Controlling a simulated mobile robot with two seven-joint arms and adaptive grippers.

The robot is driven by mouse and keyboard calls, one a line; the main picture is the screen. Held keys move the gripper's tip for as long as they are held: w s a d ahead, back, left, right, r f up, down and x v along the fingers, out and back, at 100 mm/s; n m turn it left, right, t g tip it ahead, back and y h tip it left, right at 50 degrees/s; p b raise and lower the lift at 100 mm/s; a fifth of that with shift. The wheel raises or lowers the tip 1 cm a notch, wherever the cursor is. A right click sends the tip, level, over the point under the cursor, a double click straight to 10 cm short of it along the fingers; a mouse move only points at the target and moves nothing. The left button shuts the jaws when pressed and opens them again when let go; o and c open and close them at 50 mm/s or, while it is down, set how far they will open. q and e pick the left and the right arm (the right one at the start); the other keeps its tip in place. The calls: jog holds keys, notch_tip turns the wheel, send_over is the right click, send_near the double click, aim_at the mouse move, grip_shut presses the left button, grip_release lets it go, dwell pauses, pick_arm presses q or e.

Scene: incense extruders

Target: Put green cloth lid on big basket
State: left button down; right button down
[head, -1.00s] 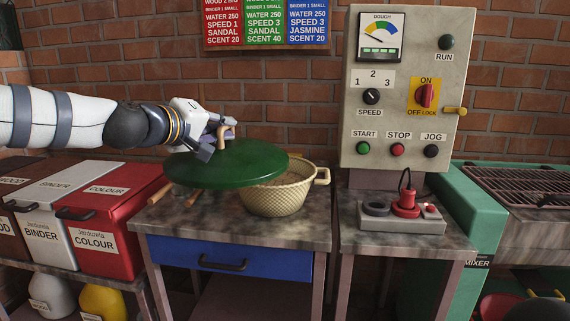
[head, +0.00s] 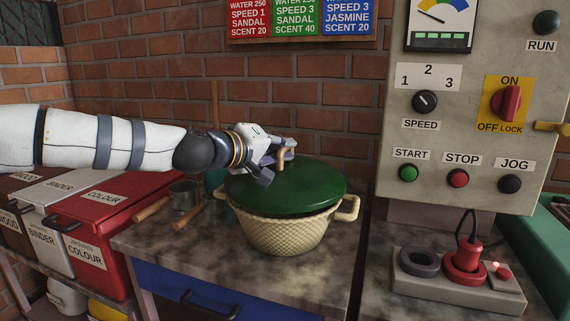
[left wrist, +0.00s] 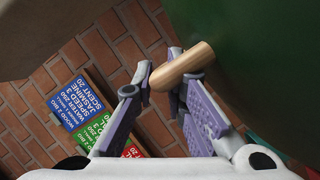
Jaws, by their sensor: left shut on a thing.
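The green lid (head: 300,195) is over the big cream woven basket (head: 285,235) and covers most of its mouth. A dark gap shows between lid and basket rim at the front right; I cannot tell whether the lid touches the rim elsewhere. My left gripper (head: 279,160) is shut on the lid's wooden handle (head: 282,153). In the left wrist view the handle (left wrist: 182,66) is between the fingers, with the lid's dark green surface (left wrist: 262,55) beyond. My right gripper is not in view.
The basket stands on a stone-topped table (head: 165,248). Wooden-handled tools (head: 190,217) and a metal pot (head: 185,194) lie to its left, near a red colour bin (head: 115,225). A control panel (head: 465,120) and red plug (head: 464,262) are to the right.

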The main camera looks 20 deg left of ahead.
pick_arm(q)
notch_tip(320, 180, down, 2)
jog(key=shift+f, duration=0.25)
jog(key=shift+r, duration=0.15)
jog(key=c, duration=2.1)
grip_release()
jog(key=o, duration=0.5)
jog(key=shift+c, duration=0.2)
